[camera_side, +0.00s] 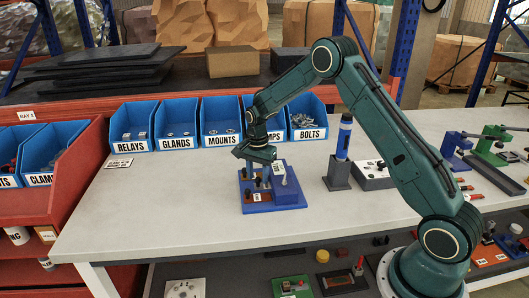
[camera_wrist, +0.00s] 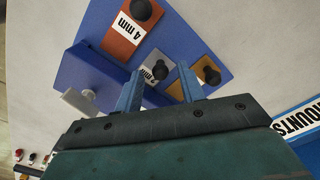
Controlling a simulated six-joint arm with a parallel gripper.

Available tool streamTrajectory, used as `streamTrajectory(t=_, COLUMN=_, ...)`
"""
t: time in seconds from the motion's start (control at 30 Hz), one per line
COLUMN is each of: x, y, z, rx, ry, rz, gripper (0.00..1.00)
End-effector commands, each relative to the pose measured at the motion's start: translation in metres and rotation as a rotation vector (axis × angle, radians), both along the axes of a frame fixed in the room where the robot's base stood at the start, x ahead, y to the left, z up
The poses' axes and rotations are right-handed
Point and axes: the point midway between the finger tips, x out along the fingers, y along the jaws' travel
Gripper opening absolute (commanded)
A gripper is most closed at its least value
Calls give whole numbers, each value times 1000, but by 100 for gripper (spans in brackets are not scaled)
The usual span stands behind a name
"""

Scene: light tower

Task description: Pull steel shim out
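The steel shim (camera_wrist: 148,76) is a grey plate with a black knob and a partly hidden mm label. It sits in a blue fixture (camera_wrist: 213,26), which also shows on the bench in the side view (camera_side: 290,206). A copper shim (camera_wrist: 122,40) marked 4 mm lies farther out, and a brass shim (camera_wrist: 192,76) lies to the right; both have black knobs. My gripper (camera_wrist: 161,80) is open, its two blue fingers apart on either side of the steel shim's knob as seen from the wrist. Contact cannot be told. In the side view my gripper (camera_side: 254,172) is low over the fixture's left part.
A raised blue block with a grey top (camera_side: 279,174) stands at the fixture's right. Behind it is a row of labelled blue bins (camera_side: 222,122). A blue cylinder in a dark stand (camera_side: 343,140) is to the right. The bench front left is clear.

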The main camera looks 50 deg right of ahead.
Motion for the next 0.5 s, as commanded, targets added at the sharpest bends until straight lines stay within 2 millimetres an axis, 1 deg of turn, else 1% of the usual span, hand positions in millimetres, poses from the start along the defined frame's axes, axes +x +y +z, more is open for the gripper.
streamTrajectory(t=0.33, x=0, y=0, z=-3, rx=0, ry=-1, rz=0, gripper=39)
streamTrajectory(t=0.47, x=0, y=0, z=-3, rx=0, ry=-1, rz=0, gripper=14)
streamTrajectory(t=0.5, x=0, y=0, z=-2, rx=0, ry=-1, rz=0, gripper=6)
